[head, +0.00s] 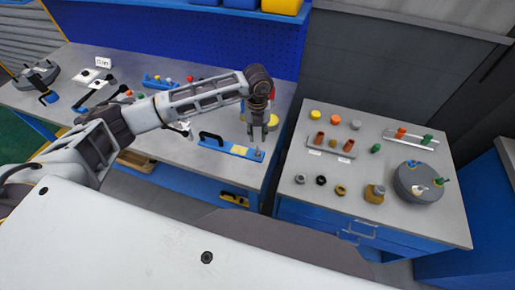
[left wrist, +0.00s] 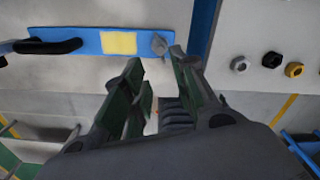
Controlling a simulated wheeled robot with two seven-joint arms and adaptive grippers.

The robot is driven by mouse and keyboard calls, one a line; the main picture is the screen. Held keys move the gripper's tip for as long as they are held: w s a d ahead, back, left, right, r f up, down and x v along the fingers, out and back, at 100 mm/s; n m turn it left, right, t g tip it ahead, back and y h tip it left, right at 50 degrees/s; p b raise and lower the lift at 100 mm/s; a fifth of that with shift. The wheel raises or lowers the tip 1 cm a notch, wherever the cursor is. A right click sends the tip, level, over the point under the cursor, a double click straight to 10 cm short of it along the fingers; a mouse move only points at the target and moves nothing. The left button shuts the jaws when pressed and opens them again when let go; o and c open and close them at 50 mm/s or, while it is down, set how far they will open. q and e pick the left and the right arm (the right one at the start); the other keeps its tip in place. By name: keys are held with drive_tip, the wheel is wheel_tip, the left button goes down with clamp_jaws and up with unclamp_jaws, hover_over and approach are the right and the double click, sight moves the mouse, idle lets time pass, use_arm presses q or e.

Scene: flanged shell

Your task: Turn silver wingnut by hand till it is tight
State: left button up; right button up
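A blue bar (head: 215,146) with a black handle and a yellow patch lies near the front right of the left bench. A small silver-grey piece (head: 257,154), which looks like the silver wingnut, sits at its right end; its wings are too small to make out. In the left wrist view this silver piece (left wrist: 158,44) shows at the bar's end, just beyond and between my fingertips. My left gripper (head: 261,139) points down above that end, its fingers apart with nothing seen between them; it also shows in the left wrist view (left wrist: 157,58). My right gripper is not in view.
A gap separates the left bench from the right bench (head: 290,190), which holds several nuts, a grey round flanged part (head: 418,184) and a tray with orange-brown pieces (head: 330,146). A yellow round thing (head: 273,120) stands behind my left gripper. Tools lie farther left.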

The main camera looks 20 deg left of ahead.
sight(257, 150)
use_arm(q)
wheel_tip(257, 150, down, 11)
drive_tip(key=shift+r+p, duration=0.15)
drive_tip(key=shift+p, duration=0.8)
clamp_jaws()
